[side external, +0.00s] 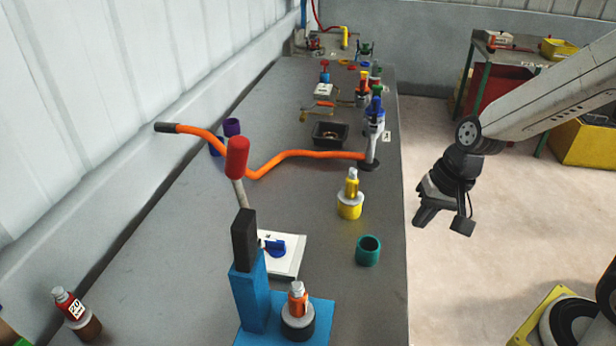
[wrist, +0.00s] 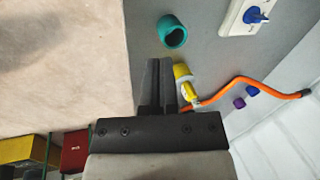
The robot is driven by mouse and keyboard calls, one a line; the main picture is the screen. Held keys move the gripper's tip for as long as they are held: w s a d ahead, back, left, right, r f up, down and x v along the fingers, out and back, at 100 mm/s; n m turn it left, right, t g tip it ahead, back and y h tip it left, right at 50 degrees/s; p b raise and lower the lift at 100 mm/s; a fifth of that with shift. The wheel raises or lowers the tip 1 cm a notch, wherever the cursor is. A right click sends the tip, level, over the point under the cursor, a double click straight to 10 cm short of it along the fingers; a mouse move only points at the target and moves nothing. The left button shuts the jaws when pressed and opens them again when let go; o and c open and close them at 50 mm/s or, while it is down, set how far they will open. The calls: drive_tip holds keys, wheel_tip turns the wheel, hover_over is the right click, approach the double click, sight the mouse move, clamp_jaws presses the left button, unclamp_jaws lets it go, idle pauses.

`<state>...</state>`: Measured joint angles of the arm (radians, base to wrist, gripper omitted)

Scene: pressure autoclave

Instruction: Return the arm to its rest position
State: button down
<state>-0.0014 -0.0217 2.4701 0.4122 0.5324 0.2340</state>
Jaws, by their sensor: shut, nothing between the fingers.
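My gripper (side external: 443,217) hangs off the right edge of the grey bench (side external: 320,220), over the floor, with its fingers pointing down. In the wrist view my gripper (wrist: 158,68) shows two dark fingers close together, shut with nothing between them. It is apart from everything on the bench. The closest bench items are a yellow fitting (side external: 350,200) and a teal ring (side external: 368,250), both to the left of my gripper in the side view. In the wrist view the teal ring (wrist: 172,32) lies above the fingertips and the yellow fitting (wrist: 183,78) just right of them.
A blue press (side external: 250,290) with a red-handled lever stands in front. A white plate with a blue knob (side external: 276,247) lies behind it. A green-legged table stands at back right. The floor (side external: 480,290) below my gripper is clear.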

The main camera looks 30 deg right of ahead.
drive_tip(key=shift+s+d+f+n+h, duration=0.25)
drive_tip(key=shift+d+f+n+h, duration=0.25)
drive_tip(key=shift+n, duration=0.6)
drive_tip(key=shift+s+d+f+n+h, duration=0.4)
drive_tip(key=shift+d+n, duration=0.3)
drive_tip(key=shift+n, duration=0.4)
drive_tip(key=shift+s+d+f+n+h, duration=0.1)
drive_tip(key=shift+d+f+n+h, duration=0.2)
drive_tip(key=shift+d+f+n, duration=0.55)
